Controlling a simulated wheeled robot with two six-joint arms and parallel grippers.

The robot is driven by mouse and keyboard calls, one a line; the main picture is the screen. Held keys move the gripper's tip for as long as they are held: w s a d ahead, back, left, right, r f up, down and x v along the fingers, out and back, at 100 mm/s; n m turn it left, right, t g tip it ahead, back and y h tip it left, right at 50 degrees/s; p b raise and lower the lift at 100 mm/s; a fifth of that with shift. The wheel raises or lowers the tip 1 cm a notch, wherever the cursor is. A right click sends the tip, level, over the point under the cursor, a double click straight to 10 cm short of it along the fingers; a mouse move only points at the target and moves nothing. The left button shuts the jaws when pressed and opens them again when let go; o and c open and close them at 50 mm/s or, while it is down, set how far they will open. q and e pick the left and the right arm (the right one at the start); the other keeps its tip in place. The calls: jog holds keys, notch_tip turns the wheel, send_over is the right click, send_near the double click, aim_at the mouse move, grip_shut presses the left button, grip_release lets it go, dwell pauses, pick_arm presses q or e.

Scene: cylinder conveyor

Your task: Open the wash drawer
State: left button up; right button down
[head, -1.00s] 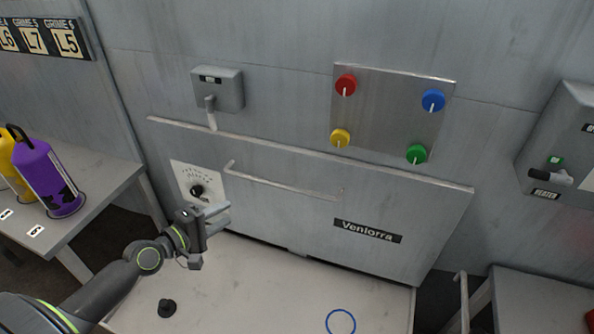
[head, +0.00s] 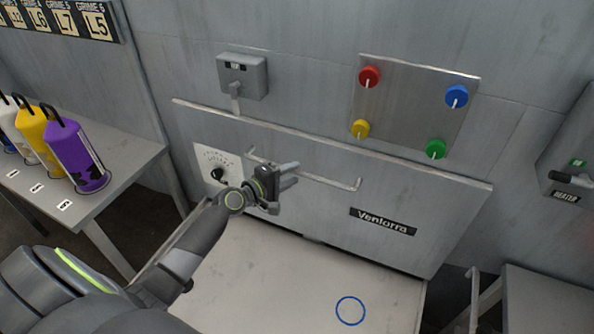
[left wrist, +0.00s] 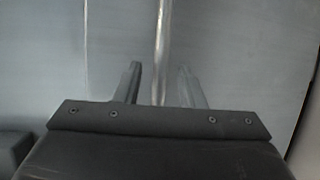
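The wash drawer's front is a wide grey panel (head: 320,208) with a black "Ventorra" label, standing upright against the grey machine. A thin metal bar handle (head: 325,181) runs across its upper part. My left gripper (head: 289,176) is at the left part of this handle, with its fingers pointing toward the panel. In the left wrist view, the handle bar (left wrist: 161,50) stands between the two spread fingers of the left gripper (left wrist: 160,82), with a visible gap on each side. Whether the bar lies fully between the fingertips in depth is unclear. My right gripper is not in view.
A pale counter (head: 290,270) with a blue ring (head: 350,311) lies below the panel. A dial plate (head: 217,165) is left of the handle. A lever box (head: 242,77) and a coloured-knob plate (head: 412,105) are above. Bottles stand on a left side table (head: 130,165).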

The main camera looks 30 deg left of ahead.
pick_arm(q)
jog(key=shift+x, duration=1.35)
grip_shut()
